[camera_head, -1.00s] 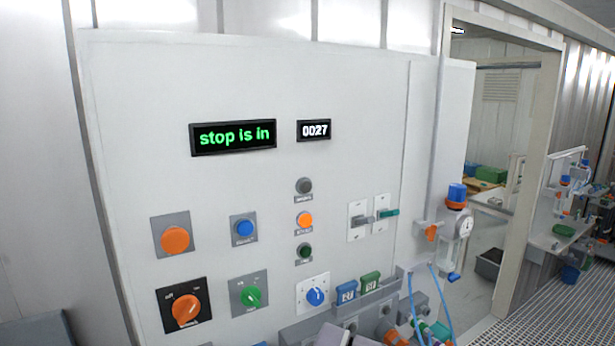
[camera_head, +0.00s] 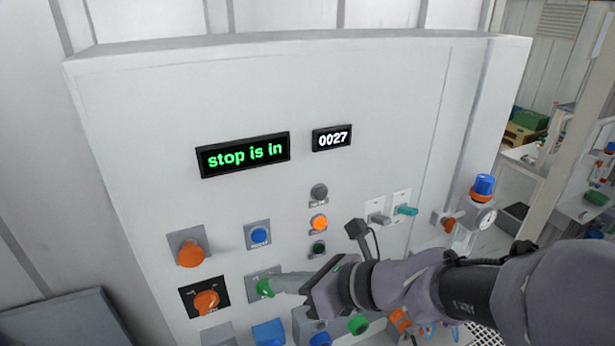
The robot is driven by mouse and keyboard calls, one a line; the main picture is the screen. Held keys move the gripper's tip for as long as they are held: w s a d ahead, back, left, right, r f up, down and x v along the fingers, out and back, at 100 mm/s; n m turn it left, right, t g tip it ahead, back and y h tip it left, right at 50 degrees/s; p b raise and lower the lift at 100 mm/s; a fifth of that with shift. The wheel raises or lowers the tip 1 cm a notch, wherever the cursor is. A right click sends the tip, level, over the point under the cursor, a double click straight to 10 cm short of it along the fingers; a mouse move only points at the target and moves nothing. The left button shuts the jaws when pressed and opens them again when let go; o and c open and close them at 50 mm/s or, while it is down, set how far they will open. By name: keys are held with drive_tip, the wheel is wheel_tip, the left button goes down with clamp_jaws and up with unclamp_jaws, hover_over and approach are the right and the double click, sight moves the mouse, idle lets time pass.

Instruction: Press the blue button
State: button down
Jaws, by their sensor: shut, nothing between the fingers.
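The blue button (camera_head: 259,235) is a round cap on a grey square plate on the white panel (camera_head: 150,120), in the head view. It lies below the "stop is in" display (camera_head: 244,155) and right of a big orange mushroom button (camera_head: 190,254). My gripper (camera_head: 280,284) reaches in from the right with its fingers shut and empty. Its tips appear below and slightly right of the blue button, in front of or beside the green knob (camera_head: 264,288). I cannot tell if they touch the panel. The blue button is fully visible.
An orange lamp (camera_head: 319,223) is lit between a grey one and a dark green one. An orange knob (camera_head: 206,301) sits lower left. My arm hides part of the lower right panel.

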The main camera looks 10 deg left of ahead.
drive_tip(key=w+a, duration=0.4)
drive_tip(key=w, duration=0.3)
drive_tip(key=shift+w+a+p, duration=0.3)
drive_tip(key=shift+w+p, duration=0.05)
drive_tip(key=shift+p, duration=0.05)
idle(1.8)
drive_tip(key=shift+w+a, duration=0.2)
drive_tip(key=shift+w, duration=0.15)
drive_tip(key=shift+w+a, duration=0.2)
drive_tip(key=shift+w, duration=0.15)
idle(0.6)
drive_tip(key=shift+s, duration=0.1)
drive_tip(key=shift+s+d, duration=0.4)
drive_tip(key=shift+s, duration=0.2)
drive_tip(key=shift+s+d+b, duration=0.15)
drive_tip(key=shift+s+d, duration=0.3)
drive_tip(key=shift+s, duration=0.25)
drive_tip(key=shift+s+d+b, duration=0.2)
drive_tip(key=shift+s+d, duration=0.25)
drive_tip(key=shift+s, duration=0.3)
drive_tip(key=shift+s+d+b, duration=0.15)
drive_tip(key=shift+s+d, duration=0.3)
drive_tip(key=shift+s, duration=0.25)
